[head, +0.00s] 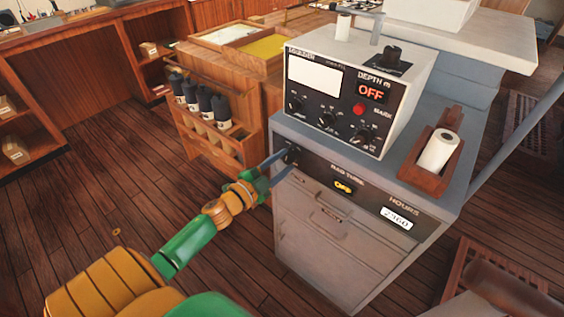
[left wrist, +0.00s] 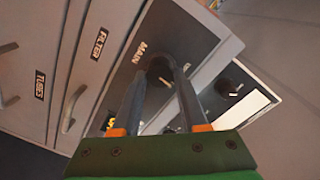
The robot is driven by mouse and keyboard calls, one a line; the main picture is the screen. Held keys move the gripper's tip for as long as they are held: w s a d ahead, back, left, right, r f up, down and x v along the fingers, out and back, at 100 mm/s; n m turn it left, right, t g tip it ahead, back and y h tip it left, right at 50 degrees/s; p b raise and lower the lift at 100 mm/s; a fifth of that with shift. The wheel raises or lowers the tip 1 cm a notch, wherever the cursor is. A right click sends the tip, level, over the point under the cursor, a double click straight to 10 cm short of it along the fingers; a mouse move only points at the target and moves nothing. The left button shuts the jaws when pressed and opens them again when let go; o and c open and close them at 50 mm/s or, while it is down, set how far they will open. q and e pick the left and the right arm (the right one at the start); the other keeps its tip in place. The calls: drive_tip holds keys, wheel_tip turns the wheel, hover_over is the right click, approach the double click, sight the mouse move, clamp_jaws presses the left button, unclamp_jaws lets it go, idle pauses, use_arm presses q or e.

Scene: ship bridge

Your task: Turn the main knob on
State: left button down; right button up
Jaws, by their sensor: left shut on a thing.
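The main knob (head: 292,154) is a dark round knob at the upper left of the grey cabinet's front panel. In the left wrist view the knob (left wrist: 160,66) sits beside the label MAIN. My left gripper (head: 282,161) reaches it from the left. Its two dark fingers close on opposite sides of the knob in the left wrist view, and they partly hide it. A small yellow display (head: 344,187) on the same panel appears to read OFF. My right gripper is not in view.
The echo sounder (head: 308,76) on the cabinet shows a red OFF. A wooden tray (head: 413,172) holding a white roll stands beside it. Drawers with handles (head: 327,220) lie below the panel. A wooden rack (head: 215,132) with several dark bottles stands left. Open floor (head: 90,195) lies further left.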

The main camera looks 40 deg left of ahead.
use_arm(q)
drive_tip(key=shift+f+m, duration=0.1)
drive_tip(key=shift+m, duration=2.1)
drive_tip(key=shift+c, duration=2.2)
unclamp_jaws()
drive_tip(key=s, duration=0.7)
drive_tip(key=shift+a+r+b, duration=0.2)
drive_tip(key=shift+a+b, duration=0.15)
drive_tip(key=shift+a, duration=0.05)
